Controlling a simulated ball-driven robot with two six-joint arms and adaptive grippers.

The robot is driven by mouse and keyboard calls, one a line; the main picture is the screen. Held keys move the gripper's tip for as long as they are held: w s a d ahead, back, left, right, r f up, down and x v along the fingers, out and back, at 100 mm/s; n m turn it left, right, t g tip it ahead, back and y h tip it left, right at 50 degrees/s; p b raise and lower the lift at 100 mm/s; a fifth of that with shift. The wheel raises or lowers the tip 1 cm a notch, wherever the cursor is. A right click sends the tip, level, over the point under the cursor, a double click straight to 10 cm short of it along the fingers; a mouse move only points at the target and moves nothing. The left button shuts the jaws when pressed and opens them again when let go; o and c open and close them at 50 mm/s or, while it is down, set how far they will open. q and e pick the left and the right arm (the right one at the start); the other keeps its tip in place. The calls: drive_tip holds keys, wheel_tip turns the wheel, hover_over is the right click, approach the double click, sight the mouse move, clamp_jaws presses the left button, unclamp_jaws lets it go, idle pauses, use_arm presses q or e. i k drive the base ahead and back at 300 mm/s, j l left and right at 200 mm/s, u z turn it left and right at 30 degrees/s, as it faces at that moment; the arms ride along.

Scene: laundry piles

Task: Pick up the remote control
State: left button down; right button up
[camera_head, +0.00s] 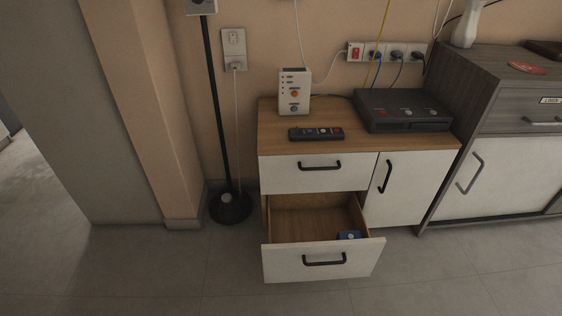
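The remote control (316,133) is a dark, slim bar with small buttons. It lies flat on the wooden top of a low cabinet (275,126), close to the front edge and above the upper drawer. Nothing covers it. Neither of my grippers shows in the head view.
A white box device (294,92) stands behind the remote, and a black box (403,110) sits to its right. The lower drawer (322,260) is pulled open with a small blue item (348,235) inside. A lamp pole (213,100) stands left; floor in front is clear.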

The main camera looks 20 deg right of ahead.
sight(330, 135)
drive_tip(key=z, duration=0.8)
